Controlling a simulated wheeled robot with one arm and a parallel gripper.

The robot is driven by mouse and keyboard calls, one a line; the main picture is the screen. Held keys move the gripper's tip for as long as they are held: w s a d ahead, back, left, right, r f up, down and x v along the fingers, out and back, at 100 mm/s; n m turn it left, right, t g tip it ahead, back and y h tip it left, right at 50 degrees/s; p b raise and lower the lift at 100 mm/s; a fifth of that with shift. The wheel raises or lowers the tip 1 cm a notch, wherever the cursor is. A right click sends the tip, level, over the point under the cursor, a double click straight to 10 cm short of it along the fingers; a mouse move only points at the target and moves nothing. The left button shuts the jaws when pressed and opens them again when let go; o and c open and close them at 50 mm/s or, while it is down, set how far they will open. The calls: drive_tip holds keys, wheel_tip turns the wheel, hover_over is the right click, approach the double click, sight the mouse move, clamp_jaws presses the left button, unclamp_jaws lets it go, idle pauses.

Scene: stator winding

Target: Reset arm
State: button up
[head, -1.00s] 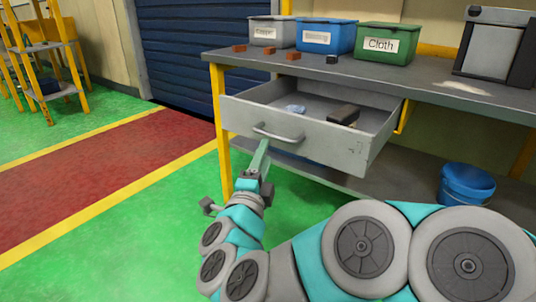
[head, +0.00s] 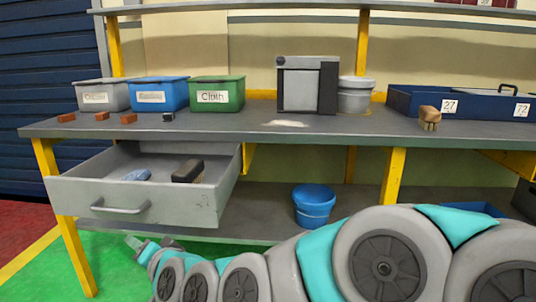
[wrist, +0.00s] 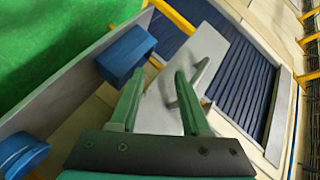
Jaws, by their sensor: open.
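My gripper (head: 139,243) is at the lower left in the head view, in front of and below the open drawer (head: 206,202). In the wrist view my gripper (wrist: 156,103) shows two green fingers spread apart with nothing between them. The drawer's grey front (wrist: 158,112) and its handle (wrist: 186,88) lie beyond the fingers. In the head view the drawer handle (head: 119,210) is apart from the gripper. A blue cloth-like item (head: 136,175) and a dark block (head: 188,171) lie in the drawer.
The workbench (head: 300,128) bears grey (head: 102,95), blue (head: 159,94) and green (head: 217,93) bins, small reddish blocks, a brush (head: 429,117) and blue trays (head: 455,103). A blue bucket (head: 313,205) stands on the lower shelf. Green floor (head: 105,265) is clear at the left.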

drive_tip(key=s+d+f+n+g+h, duration=0.1)
drive_tip(key=s+d+f+g+h, duration=0.3)
drive_tip(key=d, duration=0.6)
drive_tip(key=s+d+f+n+g+h, duration=0.15)
drive_tip(key=s+d+f, duration=0.4)
drive_tip(key=d, duration=0.55)
drive_tip(key=s+d+f+n+g+h, duration=0.1)
drive_tip(key=s+d+f+g+h, duration=0.3)
drive_tip(key=d, duration=0.6)
drive_tip(key=s+d+g+h, duration=0.1)
drive_tip(key=s+d+g, duration=0.1)
drive_tip(key=s+d, duration=0.7)
drive_tip(key=s+m, duration=0.1)
drive_tip(key=s, duration=0.2)
drive_tip(key=shift+p, duration=0.3)
